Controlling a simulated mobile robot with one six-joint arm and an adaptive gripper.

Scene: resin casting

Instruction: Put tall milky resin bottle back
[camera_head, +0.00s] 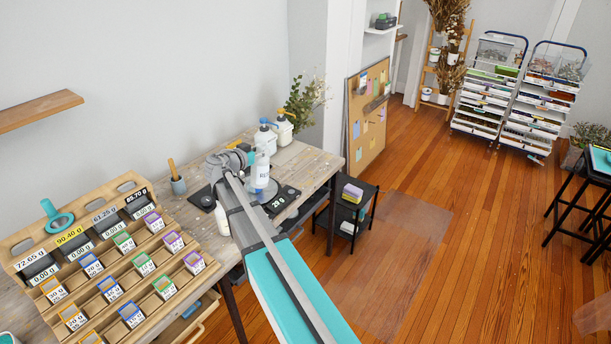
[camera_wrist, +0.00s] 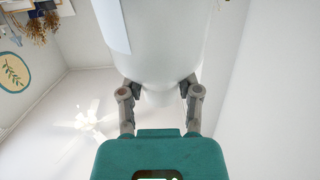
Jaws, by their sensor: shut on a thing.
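The tall milky resin bottle (camera_head: 262,172) is upright at the far end of my arm, with a pale label on its side. It fills the top middle of the wrist view (camera_wrist: 165,35). My gripper (camera_wrist: 161,88) is shut on it, one finger on each side. In the head view my gripper (camera_head: 246,156) reaches the bottle from the left, partly hidden by my arm. The bottle is over or on the black scale (camera_head: 284,198), which reads about 29 g; I cannot tell whether it touches the plate.
Two white pump bottles, one with a blue collar (camera_head: 265,138) and one with a yellow top (camera_head: 284,130), stand behind. A small white bottle (camera_head: 221,218) is beside my arm. A wooden rack (camera_head: 22,262) fills the left.

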